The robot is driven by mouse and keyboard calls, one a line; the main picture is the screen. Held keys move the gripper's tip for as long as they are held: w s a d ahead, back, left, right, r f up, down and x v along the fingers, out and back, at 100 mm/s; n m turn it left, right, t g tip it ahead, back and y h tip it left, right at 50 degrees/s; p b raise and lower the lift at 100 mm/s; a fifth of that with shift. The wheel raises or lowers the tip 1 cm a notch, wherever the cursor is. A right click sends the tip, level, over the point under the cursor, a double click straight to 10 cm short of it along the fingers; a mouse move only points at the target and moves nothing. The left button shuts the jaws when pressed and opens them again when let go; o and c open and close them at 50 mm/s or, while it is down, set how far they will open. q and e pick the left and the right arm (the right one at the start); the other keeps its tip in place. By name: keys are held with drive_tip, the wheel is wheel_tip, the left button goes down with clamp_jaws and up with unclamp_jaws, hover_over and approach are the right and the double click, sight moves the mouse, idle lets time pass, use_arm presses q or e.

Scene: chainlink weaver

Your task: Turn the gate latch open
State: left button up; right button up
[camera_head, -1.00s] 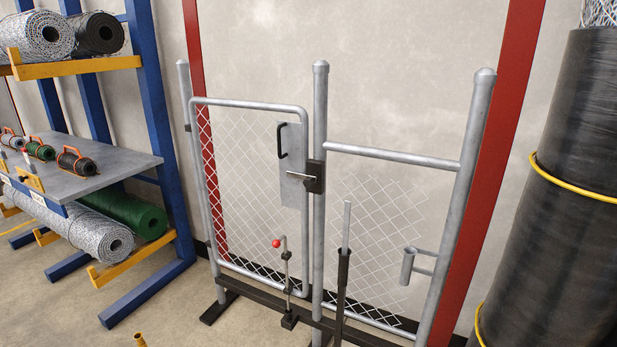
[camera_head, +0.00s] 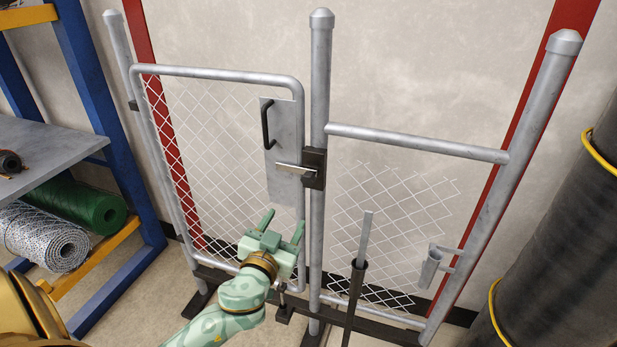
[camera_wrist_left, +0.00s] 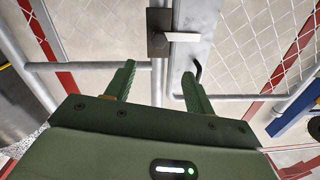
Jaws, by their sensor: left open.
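The gate (camera_head: 215,72) is a grey tube frame with chain-link mesh, standing in line with its posts. The gate latch (camera_head: 294,169) is a silver lever lying roughly level across a grey plate (camera_head: 284,140), beside a dark box on the middle post. A black pull handle (camera_head: 267,123) sits above it. My left gripper (camera_head: 283,224) is open and empty, below and in front of the latch, apart from it. In the left wrist view the latch lever (camera_wrist_left: 183,37) shows beyond the open fingers (camera_wrist_left: 158,80). My right gripper is not in view.
A dark upright holder with a grey rod (camera_head: 357,265) stands in front of the fixed mesh panel at the right. A blue rack (camera_head: 75,90) with rolls is at the left. A large black roll (camera_head: 565,240) stands at the right. The space before the latch is clear.

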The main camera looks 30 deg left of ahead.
sight(307, 182)
use_arm(q)
drive_tip(key=shift+n, duration=0.3)
drive_tip(key=b+x, duration=0.1)
drive_tip(key=x, duration=1.4)
drive_tip(key=shift+w, duration=0.45)
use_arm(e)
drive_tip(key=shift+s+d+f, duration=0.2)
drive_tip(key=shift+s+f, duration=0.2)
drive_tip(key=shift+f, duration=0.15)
use_arm(q)
clamp_jaws()
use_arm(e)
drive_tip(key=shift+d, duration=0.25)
